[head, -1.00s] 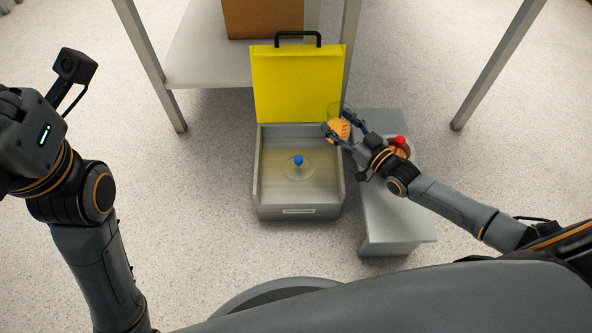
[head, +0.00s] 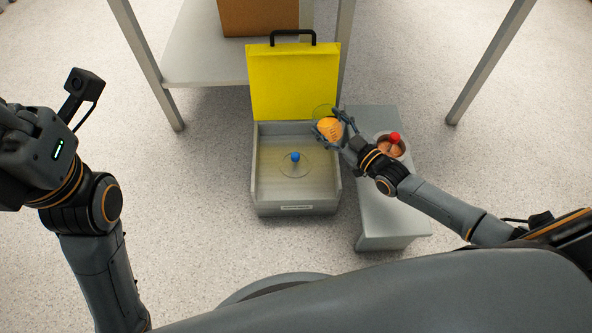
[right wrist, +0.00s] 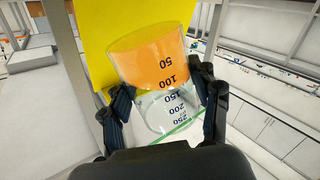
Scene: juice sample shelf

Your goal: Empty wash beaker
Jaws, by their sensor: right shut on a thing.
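The beaker (head: 330,129) is clear, marked in volumes, and holds orange liquid. My right gripper (head: 332,132) is shut around it, above the right rear edge of an open grey box (head: 296,208) with a raised yellow lid (head: 295,82). The right wrist view shows the beaker (right wrist: 160,75) between both fingers (right wrist: 162,105), its numbers upside down in the picture. The orange lies at the 50 and 100 marks. The exact tilt is hard to tell. My left arm is at the left; its fingers are outside the picture.
A clear round piece with a blue knob (head: 295,157) lies in the grey box. A grey bench (head: 385,226) to the right bears a round vessel with orange contents and a red knob (head: 394,138). A shelf with a cardboard box (head: 260,17) stands behind.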

